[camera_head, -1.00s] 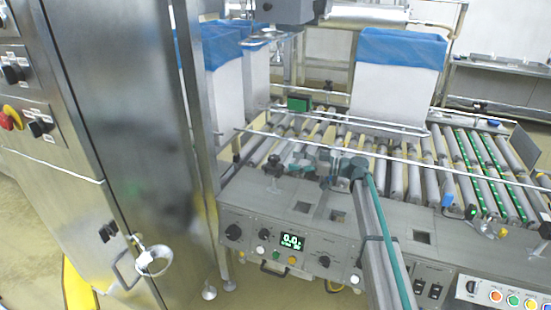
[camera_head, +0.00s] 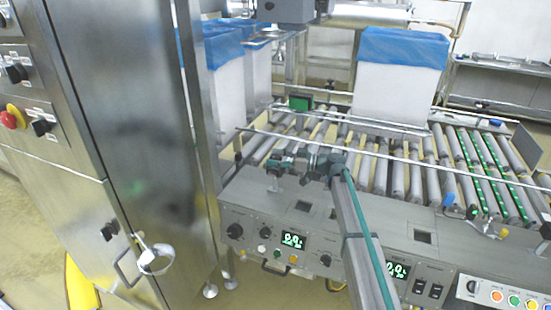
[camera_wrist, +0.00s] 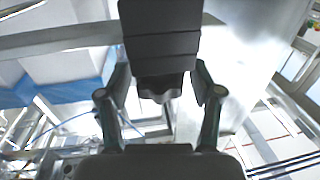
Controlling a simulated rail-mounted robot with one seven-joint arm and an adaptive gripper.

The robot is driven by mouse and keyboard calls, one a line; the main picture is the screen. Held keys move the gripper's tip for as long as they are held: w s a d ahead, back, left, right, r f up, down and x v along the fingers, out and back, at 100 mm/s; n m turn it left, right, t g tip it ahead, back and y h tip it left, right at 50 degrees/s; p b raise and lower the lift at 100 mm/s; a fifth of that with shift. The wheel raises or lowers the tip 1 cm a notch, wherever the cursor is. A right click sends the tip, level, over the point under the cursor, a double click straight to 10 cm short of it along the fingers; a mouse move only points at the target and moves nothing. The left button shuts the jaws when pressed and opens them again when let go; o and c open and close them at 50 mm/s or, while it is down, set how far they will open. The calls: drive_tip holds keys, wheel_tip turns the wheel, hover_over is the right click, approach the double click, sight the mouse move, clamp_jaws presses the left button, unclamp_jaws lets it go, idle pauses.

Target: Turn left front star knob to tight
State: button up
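The left front star knob (camera_head: 274,167) is a small dark knob on a short post at the left of the grey machine's front deck. My gripper (camera_head: 288,160) is right at it, coming from the right and partly covering it. I cannot tell in the head view whether they touch. In the wrist view, my gripper's two fingers (camera_wrist: 160,92) stand apart. A dark banded block with a narrower dark end lies between and beyond them, and I cannot tell for sure what it is. Gaps show between the narrow end and the fingers.
The front panel (camera_head: 265,240) with dials and a lit display is below the deck. The roller conveyor (camera_head: 400,175) lies behind, carrying a white box (camera_head: 400,90) with a blue liner. A metal guide rail (camera_head: 340,152) crosses behind my gripper. A tall steel cabinet (camera_head: 130,130) stands close on the left.

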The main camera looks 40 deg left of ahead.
drive_tip(key=c, duration=0.9)
drive_tip(key=shift+f+b, duration=0.1)
drive_tip(key=shift+b, duration=0.35)
